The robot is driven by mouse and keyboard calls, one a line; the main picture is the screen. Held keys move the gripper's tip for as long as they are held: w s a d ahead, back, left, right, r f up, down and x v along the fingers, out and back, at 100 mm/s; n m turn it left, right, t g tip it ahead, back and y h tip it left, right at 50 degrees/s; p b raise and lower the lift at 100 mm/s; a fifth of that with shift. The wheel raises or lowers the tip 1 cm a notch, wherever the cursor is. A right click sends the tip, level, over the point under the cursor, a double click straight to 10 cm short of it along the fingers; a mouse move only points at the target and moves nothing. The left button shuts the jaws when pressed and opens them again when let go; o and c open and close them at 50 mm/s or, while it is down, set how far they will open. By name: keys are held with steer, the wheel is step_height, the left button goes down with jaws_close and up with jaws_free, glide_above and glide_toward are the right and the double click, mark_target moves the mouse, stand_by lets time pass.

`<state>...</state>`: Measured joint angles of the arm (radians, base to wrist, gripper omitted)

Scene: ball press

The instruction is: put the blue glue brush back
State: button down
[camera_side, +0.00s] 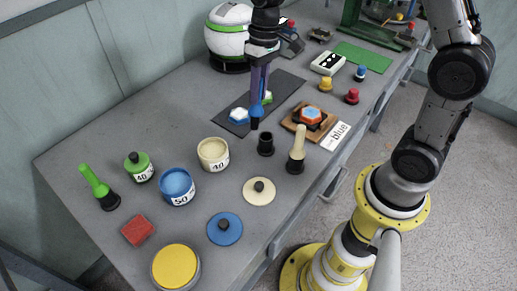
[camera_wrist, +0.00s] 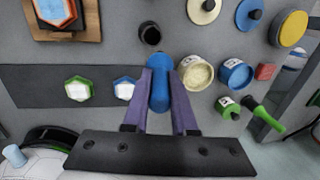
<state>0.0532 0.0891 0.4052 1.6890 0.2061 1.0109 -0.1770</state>
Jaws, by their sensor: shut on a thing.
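My gripper (camera_side: 259,88) is shut on the blue glue brush (camera_wrist: 159,92) and holds it upright. The brush's dark lower end (camera_side: 255,123) points down, close to the far side of an empty black holder (camera_side: 265,149). In the wrist view the holder (camera_wrist: 150,34) lies just beyond the brush, slightly to its left. The brush appears apart from the holder. Its exact height above the table is hard to tell. A cream brush (camera_side: 299,143) and a green brush (camera_side: 93,181) stand in their own black holders.
Open cream pot (camera_side: 213,154), open blue pot (camera_side: 177,187) and lidded green pot (camera_side: 138,168) stand to the left. A cream lid (camera_side: 259,197) and blue lid (camera_side: 224,235) lie in front. A wooden stand (camera_side: 290,123) with a hexagonal piece and a "blue" card (camera_side: 336,136) are at right.

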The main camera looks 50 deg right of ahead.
steer(key=s+r+h, duration=0.2)
steer(key=s+r, duration=0.1)
step_height(320, 180, down, 10)
steer(key=shift+s+a, duration=0.2)
steer(key=shift+a, duration=0.15)
steer(key=shift+r, duration=0.1)
steer(key=c, duration=0.7)
jaws_free()
